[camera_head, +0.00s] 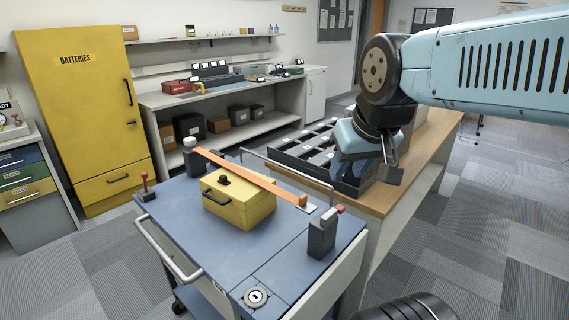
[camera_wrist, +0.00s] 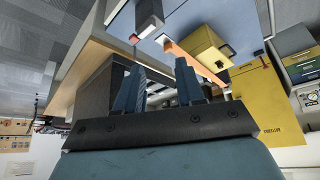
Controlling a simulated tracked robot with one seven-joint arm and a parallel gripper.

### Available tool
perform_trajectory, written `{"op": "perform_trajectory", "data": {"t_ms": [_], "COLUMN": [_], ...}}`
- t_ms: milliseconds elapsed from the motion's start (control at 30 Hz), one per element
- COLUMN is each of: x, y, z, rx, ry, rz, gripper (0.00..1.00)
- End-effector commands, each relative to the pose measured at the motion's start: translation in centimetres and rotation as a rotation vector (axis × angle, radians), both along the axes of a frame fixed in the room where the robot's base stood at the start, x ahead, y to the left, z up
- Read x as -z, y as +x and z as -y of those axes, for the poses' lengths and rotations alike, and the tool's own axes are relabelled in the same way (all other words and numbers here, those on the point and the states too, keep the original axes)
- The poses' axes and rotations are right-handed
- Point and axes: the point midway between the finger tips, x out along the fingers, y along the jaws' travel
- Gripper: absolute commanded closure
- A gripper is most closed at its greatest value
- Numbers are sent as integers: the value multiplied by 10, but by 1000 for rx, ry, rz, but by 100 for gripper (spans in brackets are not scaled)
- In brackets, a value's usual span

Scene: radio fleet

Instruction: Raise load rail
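The orange load rail (camera_head: 250,178) runs across the blue cart (camera_head: 180,228), from a dark post (camera_head: 193,160) at the back left to a pale plate near the right edge. It passes just behind and above the lid of a yellow box (camera_head: 240,208). In the wrist view the orange rail (camera_wrist: 190,58) lies beyond my fingers, with the yellow box (camera_wrist: 208,48) beside it. My gripper (camera_wrist: 158,68) is open and empty, its two blue fingers apart. In the head view my gripper (camera_head: 372,160) is right of the cart, above the wooden bench, clear of the rail; its fingertips are partly hidden.
A grey post with a red top (camera_head: 322,232) stands at the cart's right edge. A thin metal rail (camera_head: 285,166) rises along its back edge. A red-knobbed lever (camera_head: 145,186) is at the left. The wooden bench (camera_head: 425,150) carries a dark compartmented tray (camera_head: 300,160). Carpet is clear at right.

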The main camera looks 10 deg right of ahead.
Motion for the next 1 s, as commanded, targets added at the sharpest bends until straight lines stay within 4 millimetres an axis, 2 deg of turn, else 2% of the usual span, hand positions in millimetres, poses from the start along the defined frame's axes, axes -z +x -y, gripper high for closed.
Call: {"op": "perform_trajectory", "data": {"t_ms": [267, 367, 467, 767, 1000], "x": [-1, -4, -10, -30, -31], "y": [1, 8, 23, 103, 175], "z": [0, 0, 3, 8, 9], "rx": [-1, -8, -25, -110, -185], "ry": [0, -9, -26, -110, -171], "rz": [-1, -7, -24, -100, -162], "gripper": [62, 62, 62, 62, 62]}}
